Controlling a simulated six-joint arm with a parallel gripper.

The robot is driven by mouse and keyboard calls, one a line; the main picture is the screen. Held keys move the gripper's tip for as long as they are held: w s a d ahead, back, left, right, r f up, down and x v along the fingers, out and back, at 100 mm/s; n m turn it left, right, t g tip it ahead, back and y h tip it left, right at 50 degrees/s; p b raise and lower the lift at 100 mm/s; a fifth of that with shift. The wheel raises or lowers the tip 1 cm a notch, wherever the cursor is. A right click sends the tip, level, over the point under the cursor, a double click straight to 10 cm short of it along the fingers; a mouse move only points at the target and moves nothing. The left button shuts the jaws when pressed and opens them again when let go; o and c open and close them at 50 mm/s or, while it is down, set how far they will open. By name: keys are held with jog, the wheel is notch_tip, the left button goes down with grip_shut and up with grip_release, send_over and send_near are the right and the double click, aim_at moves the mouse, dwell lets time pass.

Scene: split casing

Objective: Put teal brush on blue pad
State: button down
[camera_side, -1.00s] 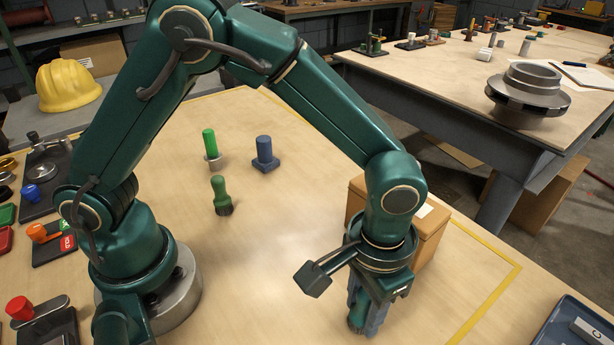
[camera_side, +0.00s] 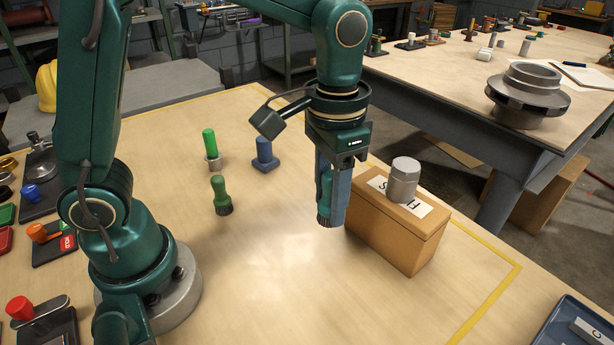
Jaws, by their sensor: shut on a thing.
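My gripper (camera_side: 337,192) is shut on the teal brush (camera_side: 325,188) and holds it upright, dark bristles down, above the bench. The blue-grey fingers cover much of the brush. A flat blue square base (camera_side: 265,167) with a blue cylinder (camera_side: 264,150) standing on it is on the bench, left of and beyond my gripper. No other blue pad shows clearly on the bench, and I cannot tell whether this base is the pad.
A green brush (camera_side: 221,194) stands bristles down left of my gripper. Behind it a green cylinder (camera_side: 209,141) stands in a grey base. The front middle bench is clear.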

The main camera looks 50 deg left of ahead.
jog(key=shift+s+a+r, duration=0.1)
jog(key=shift+a+r, duration=0.15)
jog(key=shift+a, duration=0.05)
jog(key=shift+a+r, duration=0.1)
jog(key=shift+r, duration=0.3)
jog(key=w+a+r+n, duration=0.2)
jog(key=a+r+n, duration=0.15)
jog(key=a, duration=0.55)
jog(key=w+a+r+n, duration=0.2)
jog(key=a+n, duration=0.3)
jog(key=a, duration=0.4)
jog(key=s+a+r+n, duration=0.1)
jog(key=s+a+n, duration=0.3)
jog(key=a, duration=0.4)
jog(key=s+a+n, duration=0.3)
jog(key=s+a, duration=0.1)
jog(key=a, duration=0.4)
send_over(263, 139)
notch_tip(263, 139, down, 7)
jog(key=shift+w+r, duration=0.1)
jog(key=shift+r, duration=0.05)
jog(key=shift+f, duration=2)
jog(key=shift+f, duration=0.15)
